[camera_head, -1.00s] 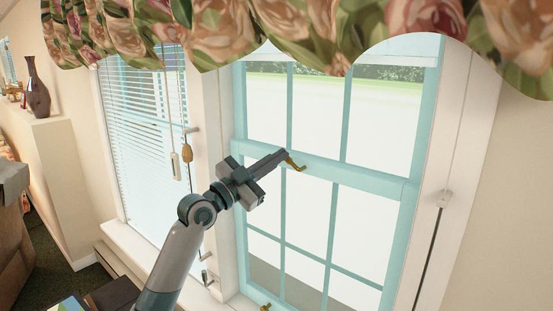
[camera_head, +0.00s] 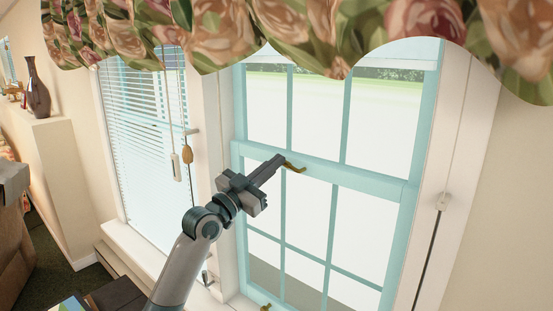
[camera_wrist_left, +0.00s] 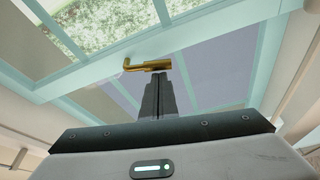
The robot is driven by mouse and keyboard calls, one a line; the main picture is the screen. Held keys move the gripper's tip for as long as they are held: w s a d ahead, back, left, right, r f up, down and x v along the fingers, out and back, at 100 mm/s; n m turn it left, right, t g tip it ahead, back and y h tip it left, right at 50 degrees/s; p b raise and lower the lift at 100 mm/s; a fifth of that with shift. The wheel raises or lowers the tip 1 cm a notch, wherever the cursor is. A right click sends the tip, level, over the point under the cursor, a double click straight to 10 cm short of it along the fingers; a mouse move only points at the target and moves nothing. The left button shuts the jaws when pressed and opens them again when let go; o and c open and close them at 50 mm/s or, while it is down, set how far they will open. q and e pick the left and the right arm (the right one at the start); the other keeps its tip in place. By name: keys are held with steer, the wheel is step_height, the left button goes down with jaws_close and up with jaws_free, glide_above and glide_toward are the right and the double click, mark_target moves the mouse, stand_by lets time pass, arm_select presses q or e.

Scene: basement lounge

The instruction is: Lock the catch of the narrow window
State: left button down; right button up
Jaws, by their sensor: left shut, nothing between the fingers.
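The narrow window (camera_head: 375,180) has a light teal frame with several panes. Its brass catch (camera_head: 294,167) sits on the horizontal middle rail, with its lever pointing right in the head view. In the left wrist view the catch (camera_wrist_left: 148,66) lies just beyond my fingertips, its bent end to the left. My left gripper (camera_head: 280,158) is shut and empty, its tips close to the left end of the catch. I cannot tell whether they touch it. In the left wrist view the closed fingers (camera_wrist_left: 158,78) point at the catch. My right gripper is not in view.
A floral valance (camera_head: 290,35) hangs across the top. A second window with blinds (camera_head: 140,110) and a hanging cord with a wooden pull (camera_head: 187,154) is to the left. Another brass fitting (camera_head: 265,307) is low on the window. A dark vase (camera_head: 38,90) stands on a ledge.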

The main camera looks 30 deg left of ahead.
arm_select(q)
steer(key=n, duration=0.1)
steer(key=f+n+y, duration=0.1)
steer(key=shift+a+f+n, duration=0.2)
steer(key=shift+a+n, duration=0.05)
steer(key=shift+n, duration=0.05)
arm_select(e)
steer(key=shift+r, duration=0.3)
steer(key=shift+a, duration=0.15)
arm_select(q)
steer(key=shift+r+p, duration=0.15)
steer(key=shift+p, duration=0.15)
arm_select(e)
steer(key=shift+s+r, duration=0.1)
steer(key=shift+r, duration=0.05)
